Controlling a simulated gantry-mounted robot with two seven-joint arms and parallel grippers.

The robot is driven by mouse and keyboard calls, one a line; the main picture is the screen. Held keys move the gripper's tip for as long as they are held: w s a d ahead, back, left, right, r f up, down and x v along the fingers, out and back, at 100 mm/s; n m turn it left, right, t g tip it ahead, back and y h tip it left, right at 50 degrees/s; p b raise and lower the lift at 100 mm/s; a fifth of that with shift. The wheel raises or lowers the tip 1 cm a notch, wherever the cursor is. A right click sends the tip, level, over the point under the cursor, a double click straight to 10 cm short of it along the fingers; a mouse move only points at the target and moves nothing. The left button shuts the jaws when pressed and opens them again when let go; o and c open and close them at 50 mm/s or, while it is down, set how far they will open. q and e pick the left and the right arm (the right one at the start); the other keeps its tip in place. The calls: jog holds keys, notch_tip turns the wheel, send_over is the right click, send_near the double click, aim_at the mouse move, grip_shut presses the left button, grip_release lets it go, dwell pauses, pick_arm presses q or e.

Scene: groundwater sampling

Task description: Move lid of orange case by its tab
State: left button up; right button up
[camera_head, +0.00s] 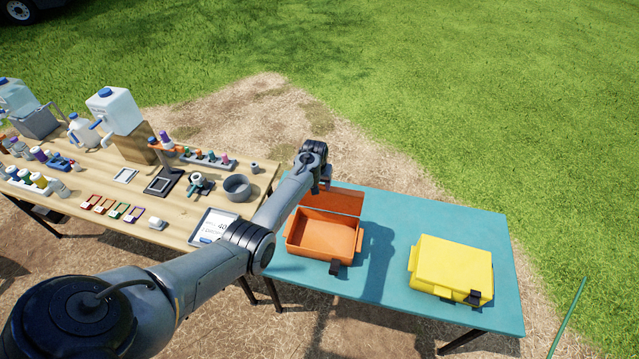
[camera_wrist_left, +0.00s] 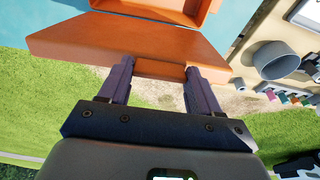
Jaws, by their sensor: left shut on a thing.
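The orange case (camera_head: 322,255) stands on the teal table with its body open and its inside looking empty. Its lid (camera_head: 338,200) is raised at the far side of the body. My left gripper (camera_head: 325,181) is at the lid's top edge, mostly hidden by my arm in the head view. In the left wrist view the lid (camera_wrist_left: 110,42) spreads in front of the gripper (camera_wrist_left: 158,76), and the orange tab (camera_wrist_left: 172,71) on its edge lies between the two fingers. The gripper is shut on this tab. My right gripper is in neither view.
A closed yellow case (camera_head: 452,268) stands to the right on the teal table (camera_head: 395,225). A wooden table (camera_head: 105,195) at left holds jugs, bottles, a grey cup (camera_head: 237,188) and a tablet (camera_head: 213,226). The teal table between the cases is clear.

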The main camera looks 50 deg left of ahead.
pick_arm(q)
jog(key=shift+w+a+r, duration=0.1)
jog(key=shift+r, duration=0.05)
dwell(0.6)
jog(key=o, duration=1.5)
jog(key=v, duration=1)
jog(key=shift+r, duration=0.3)
